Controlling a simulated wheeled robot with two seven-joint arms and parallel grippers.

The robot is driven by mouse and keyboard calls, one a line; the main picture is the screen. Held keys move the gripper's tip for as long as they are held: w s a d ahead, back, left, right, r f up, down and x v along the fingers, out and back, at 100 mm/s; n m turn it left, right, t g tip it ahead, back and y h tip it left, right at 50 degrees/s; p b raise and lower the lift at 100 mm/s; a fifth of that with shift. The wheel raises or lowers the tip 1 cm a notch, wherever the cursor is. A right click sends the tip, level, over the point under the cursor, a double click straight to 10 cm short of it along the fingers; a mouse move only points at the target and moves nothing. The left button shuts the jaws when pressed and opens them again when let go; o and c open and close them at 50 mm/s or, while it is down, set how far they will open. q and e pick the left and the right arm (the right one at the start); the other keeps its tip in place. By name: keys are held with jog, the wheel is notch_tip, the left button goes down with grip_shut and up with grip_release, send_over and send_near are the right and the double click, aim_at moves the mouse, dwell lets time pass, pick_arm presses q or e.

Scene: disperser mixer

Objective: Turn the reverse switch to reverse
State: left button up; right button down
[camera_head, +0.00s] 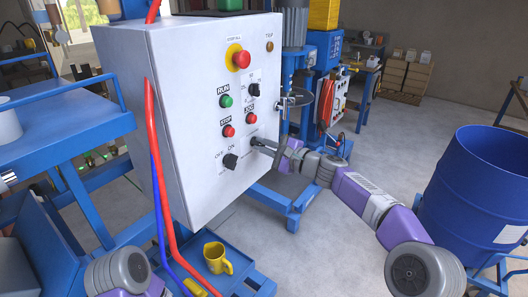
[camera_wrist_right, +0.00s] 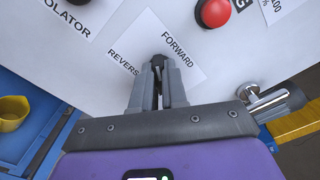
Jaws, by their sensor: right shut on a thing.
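The reverse switch is a small black knob (camera_wrist_right: 159,63) on a white label of the control cabinet. The word FORWARD is printed above it and REVERS(E), partly cut off, to its left in the right wrist view. My right gripper (camera_wrist_right: 158,78) is shut on this knob, one grey finger on each side. In the head view the right gripper (camera_head: 262,144) reaches the cabinet front from the right and hides the knob. Which word the knob points to is hard to tell. My left gripper is out of view; only part of that arm shows at the bottom left.
The white cabinet (camera_head: 185,120) carries a red stop button (camera_head: 241,59), a green RUN button (camera_head: 226,101) and an isolator knob (camera_head: 230,161). Red and blue cables (camera_head: 160,190) hang before its left side. A yellow mug (camera_head: 217,258) stands below. A blue drum (camera_head: 475,190) stands right.

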jog(key=shift+n, duration=0.3)
jog(key=c, duration=1.2)
grip_release()
jog(key=shift+o, duration=0.2)
jog(key=b+v, duration=0.1)
jog(key=v, duration=0.6)
jog(key=shift+s+d, duration=0.2)
jog(key=shift+f, duration=0.1)
